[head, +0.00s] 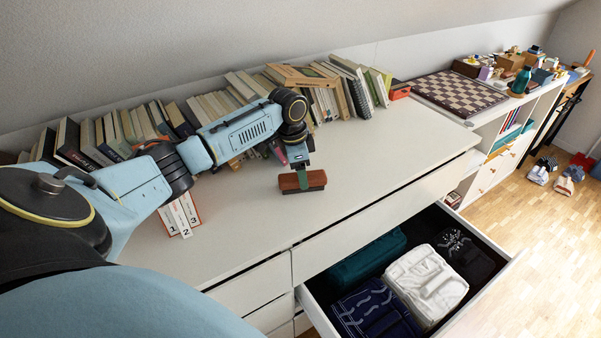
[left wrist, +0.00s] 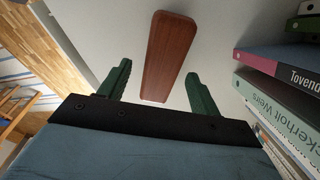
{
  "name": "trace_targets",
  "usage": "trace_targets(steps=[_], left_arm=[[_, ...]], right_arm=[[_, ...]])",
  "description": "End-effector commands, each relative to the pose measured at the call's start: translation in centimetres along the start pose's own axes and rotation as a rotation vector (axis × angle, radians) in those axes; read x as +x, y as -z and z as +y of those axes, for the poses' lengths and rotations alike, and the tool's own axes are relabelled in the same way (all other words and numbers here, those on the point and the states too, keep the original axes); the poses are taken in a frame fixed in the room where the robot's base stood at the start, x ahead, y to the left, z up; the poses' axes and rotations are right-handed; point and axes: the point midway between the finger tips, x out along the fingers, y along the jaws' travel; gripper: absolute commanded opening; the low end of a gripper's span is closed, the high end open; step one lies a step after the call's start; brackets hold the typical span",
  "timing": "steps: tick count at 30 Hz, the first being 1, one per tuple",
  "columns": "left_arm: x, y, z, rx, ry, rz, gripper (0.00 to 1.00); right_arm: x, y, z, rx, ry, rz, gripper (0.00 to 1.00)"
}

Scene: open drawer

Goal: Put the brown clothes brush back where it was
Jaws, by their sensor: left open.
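The brown clothes brush (head: 290,183) lies on the white dresser top (head: 350,170), near the middle and apart from the books. It has a reddish-brown wooden back and a darker underside. My left gripper (head: 303,174) is over the brush, with its fingers pointing down. In the left wrist view the brush (left wrist: 168,55) appears between the two green fingers of my open left gripper (left wrist: 160,88), with a gap on each side. I cannot tell how far the fingertips reach down beside it. My right gripper is not in view.
A row of books (head: 215,103) stands along the wall behind my left arm. Numbered white volumes (head: 180,216) stand at the left. An open drawer (head: 335,322) at the front holds folded clothes. A chessboard (head: 458,92) is at the right. The dresser top right of the brush is clear.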

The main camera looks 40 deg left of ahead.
Motion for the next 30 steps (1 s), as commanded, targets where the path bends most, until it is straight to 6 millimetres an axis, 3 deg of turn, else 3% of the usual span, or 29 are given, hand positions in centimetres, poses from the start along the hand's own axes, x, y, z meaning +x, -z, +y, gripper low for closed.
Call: trace_targets(steps=[6, 12, 18, 30], left_arm=[[-5.3, 0.0, -0.1, 0.000, 0.004, 0.002, 0.63], [-8.5, 0.1, -0.1, -0.002, 0.002, 0.002, 0.63], [-9.6, 0.0, 0.0, -0.001, 0.001, 0.000, 0.63], [-9.4, 0.0, 0.1, 0.000, 0.000, -0.001, 0.63]], right_arm=[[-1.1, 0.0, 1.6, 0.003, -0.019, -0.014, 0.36], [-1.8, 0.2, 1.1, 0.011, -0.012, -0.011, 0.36], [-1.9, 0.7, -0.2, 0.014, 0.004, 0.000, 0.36], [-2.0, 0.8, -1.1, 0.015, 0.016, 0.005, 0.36]])
